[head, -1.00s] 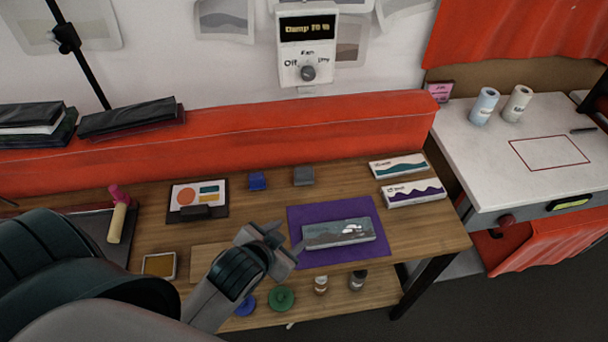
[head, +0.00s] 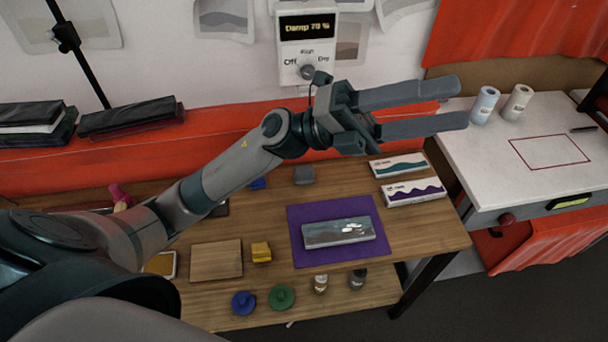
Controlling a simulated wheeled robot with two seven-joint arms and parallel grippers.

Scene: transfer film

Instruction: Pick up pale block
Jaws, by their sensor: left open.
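A flat pale wooden block or board (head: 215,260) lies on the wooden bench at the front left of the purple mat (head: 311,253); I cannot tell for sure that it is the pale block. A white-edged block with a grey landscape picture (head: 338,232) lies on the mat. A small grey block (head: 303,174) is at the back of the bench. My left gripper (head: 464,104) is open and empty, raised above the back right of the bench, fingers pointing right. It touches none of these blocks. My right gripper is out of view.
A yellow block (head: 261,252) sits beside the pale board. A blue block (head: 257,184) is partly hidden by my arm. Two white boxes (head: 398,165) (head: 413,192) lie at the back right. Blue (head: 243,303) and green (head: 281,297) round items and bottles (head: 357,279) stand in front.

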